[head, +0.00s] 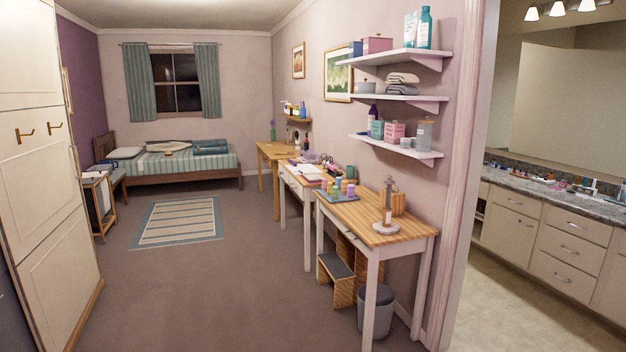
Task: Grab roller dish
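A shallow blue-grey tray (332,199) lies on the near wooden table (362,213), towards its left end. Several small coloured cylinders (343,186) that look like rollers stand on it. It may be the roller dish, but it is too small in the head view to be sure. Neither of my grippers shows in the head view.
A stand with a round white base (387,227) is on the same table. A wooden step stool (338,268) and a grey bin (375,311) are below it. Shelves (400,146) hang above. The floor (215,290) left of the tables is clear, with a striped rug (180,222) farther back.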

